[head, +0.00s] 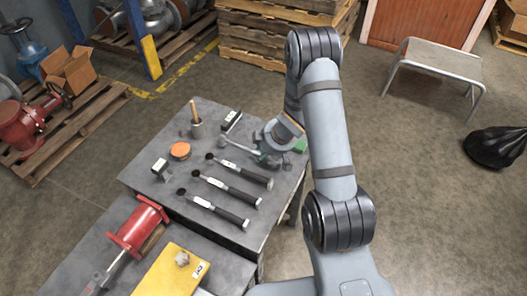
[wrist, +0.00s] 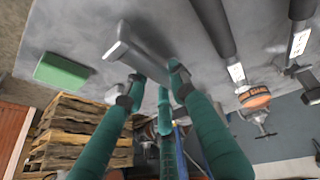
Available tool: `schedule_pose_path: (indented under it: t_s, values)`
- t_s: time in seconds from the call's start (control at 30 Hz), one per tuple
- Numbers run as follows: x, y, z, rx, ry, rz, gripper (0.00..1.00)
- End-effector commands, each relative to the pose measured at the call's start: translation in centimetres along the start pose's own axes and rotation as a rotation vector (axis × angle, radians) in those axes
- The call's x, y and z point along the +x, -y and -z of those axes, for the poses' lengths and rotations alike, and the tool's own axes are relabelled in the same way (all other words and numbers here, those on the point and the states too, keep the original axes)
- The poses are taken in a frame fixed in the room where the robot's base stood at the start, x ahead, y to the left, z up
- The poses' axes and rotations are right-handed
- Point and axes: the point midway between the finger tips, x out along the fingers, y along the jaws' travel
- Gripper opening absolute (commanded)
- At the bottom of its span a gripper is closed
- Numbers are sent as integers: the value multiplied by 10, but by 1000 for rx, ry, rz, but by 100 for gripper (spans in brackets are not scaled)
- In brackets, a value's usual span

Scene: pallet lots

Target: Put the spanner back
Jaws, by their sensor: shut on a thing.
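The grey metal spanner (head: 238,148) shows in the head view at the back right of the dark workbench (head: 140,180), with its rounded end towards the left. My gripper (head: 268,160) is at its right end, and my wrist partly hides that end. In the wrist view, the spanner (wrist: 135,50) lies across the tips of the teal fingers of my gripper (wrist: 152,82), which are shut on it. I cannot tell whether it touches the bench top.
Several long black-handled tools, including one (head: 240,171) close in front, lie on the bench. A green block (wrist: 62,72) is near my fingers. Stacked pallets (head: 265,40) are behind.

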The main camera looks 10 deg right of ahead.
Motion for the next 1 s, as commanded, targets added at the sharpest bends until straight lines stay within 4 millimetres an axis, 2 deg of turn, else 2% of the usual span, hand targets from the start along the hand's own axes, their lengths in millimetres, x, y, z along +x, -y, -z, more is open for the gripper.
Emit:
schedule_pose_path:
  t_s: [1.0]
  values:
    - [12,2,-5,0,-2,-1,0]
